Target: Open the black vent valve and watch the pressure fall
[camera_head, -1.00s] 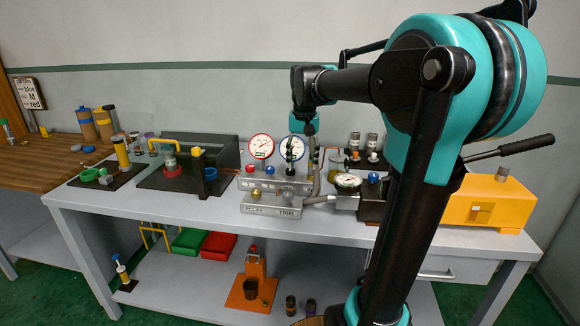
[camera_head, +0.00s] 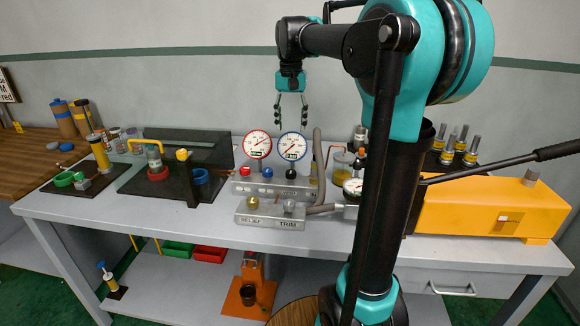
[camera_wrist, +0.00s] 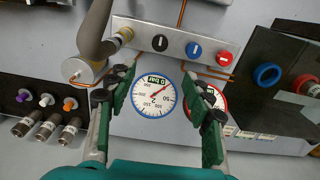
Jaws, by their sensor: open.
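The black vent valve (camera_head: 291,180) is a dark round knob on the grey manifold, below the blue-rimmed gauge (camera_head: 292,146). In the wrist view the black knob (camera_wrist: 160,43) shows a pale line across its face. The blue-rimmed gauge (camera_wrist: 153,97) appears upside down there, between my fingers, with a red needle; its exact reading is too small to tell. My gripper (camera_head: 291,108) is open and empty, pointing down above the gauges and clear of the knob. It also shows in the wrist view (camera_wrist: 165,92), fingers spread.
A red-rimmed gauge (camera_head: 257,145), a blue knob (camera_head: 267,172) and a red knob (camera_head: 248,179) stand beside it. A RELIEF/TRIM block (camera_head: 271,214) sits in front. An orange pump (camera_head: 475,207) is at right, a dark tray fixture at left. The bench's front strip is clear.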

